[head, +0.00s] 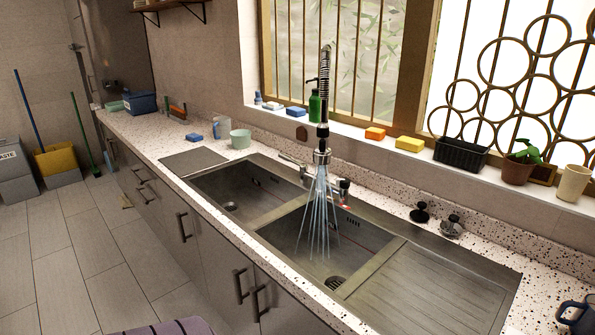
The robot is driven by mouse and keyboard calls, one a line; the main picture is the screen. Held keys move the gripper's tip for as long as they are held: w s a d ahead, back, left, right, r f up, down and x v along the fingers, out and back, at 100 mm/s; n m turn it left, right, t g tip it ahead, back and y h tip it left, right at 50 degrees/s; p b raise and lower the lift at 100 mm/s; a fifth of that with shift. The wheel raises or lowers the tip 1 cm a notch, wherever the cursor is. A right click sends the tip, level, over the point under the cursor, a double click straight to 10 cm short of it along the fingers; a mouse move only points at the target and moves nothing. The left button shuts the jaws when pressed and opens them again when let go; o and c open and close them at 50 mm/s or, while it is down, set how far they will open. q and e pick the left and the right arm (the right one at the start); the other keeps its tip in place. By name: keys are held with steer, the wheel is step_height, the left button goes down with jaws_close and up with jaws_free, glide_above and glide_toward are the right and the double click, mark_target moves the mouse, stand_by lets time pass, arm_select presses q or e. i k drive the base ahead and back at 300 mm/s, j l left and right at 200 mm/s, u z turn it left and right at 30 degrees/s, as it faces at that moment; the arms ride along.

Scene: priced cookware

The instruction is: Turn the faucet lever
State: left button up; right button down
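A tall spring-neck faucet (323,95) stands at the back of a steel double sink. Its spray head (321,156) points down, and streams of water (318,215) fall into the right basin (365,250). A short metal bar (291,160) sticks out to the left near the faucet; I cannot tell if it is the lever or a spout. A small metal fitting with a red mark (343,190) sits at the faucet's base, partly behind the water. Neither of my grippers is in view.
The left basin (230,190) looks empty. Two dark knobs (420,213) stand right of the faucet. A green bottle (315,106) and sponges (409,144) line the window sill. A pale green cup (240,139) is on the counter. The floor (90,245) at left is largely clear.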

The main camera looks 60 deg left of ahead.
mark_target(302, 166)
steer(key=u, duration=1.8)
steer(key=j+z, duration=0.1)
steer(key=z, duration=0.25)
steer(key=i+j+z, duration=0.15)
steer(key=z, duration=0.2)
steer(key=j+z, duration=0.15)
steer(key=z, duration=0.2)
steer(key=j+z, duration=0.4)
steer(key=j, duration=0.6)
steer(key=j+z, duration=0.45)
steer(key=j, duration=0.55)
